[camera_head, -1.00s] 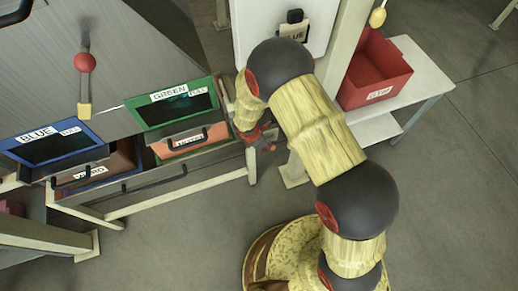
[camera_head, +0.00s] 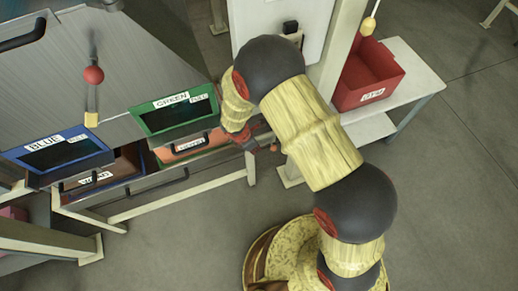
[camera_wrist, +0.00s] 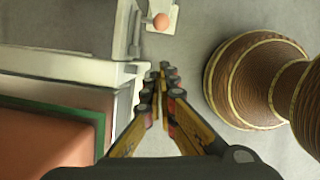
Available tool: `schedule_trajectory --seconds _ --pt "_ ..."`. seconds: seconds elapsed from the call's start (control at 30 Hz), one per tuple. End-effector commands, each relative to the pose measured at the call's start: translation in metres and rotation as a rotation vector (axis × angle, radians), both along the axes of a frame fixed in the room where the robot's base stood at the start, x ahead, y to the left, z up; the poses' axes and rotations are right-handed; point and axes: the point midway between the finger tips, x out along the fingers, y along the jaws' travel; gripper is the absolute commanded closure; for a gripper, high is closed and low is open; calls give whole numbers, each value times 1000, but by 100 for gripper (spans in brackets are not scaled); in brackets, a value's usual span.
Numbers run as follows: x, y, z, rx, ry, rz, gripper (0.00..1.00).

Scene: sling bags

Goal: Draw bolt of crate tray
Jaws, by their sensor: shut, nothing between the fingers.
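In the head view, a green-rimmed tray (camera_head: 172,112) stands at the front of a grey sloping unit. An orange-fronted crate tray (camera_head: 166,153) with a white label and dark handle sits beneath it. My gripper (camera_head: 268,146) is at the right of these trays, partly hidden by my wrist. In the wrist view, my gripper (camera_wrist: 163,82) points ahead with its fingertips together and nothing between them. A green-rimmed tray with an orange-brown surface (camera_wrist: 45,140) lies to its left, apart from the fingers.
A blue-rimmed tray (camera_head: 55,154) stands left, above a brown drawer (camera_head: 110,178). A red ball (camera_head: 93,75) sits on a lever above them. A red crate (camera_head: 368,75) rests on a white table at right. A pale post (camera_head: 250,165) stands near my gripper.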

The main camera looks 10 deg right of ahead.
Motion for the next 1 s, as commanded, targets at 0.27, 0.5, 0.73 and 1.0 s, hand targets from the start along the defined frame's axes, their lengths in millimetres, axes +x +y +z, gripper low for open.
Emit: schedule_trajectory --seconds 0.27,0.5,0.73,1.0 --pt "-8 18 66 2 -3 2 100" --pt "-15 31 112 1 -1 2 100" --pt "-19 38 136 0 1 2 100" --pt "-20 39 140 -1 1 2 100"
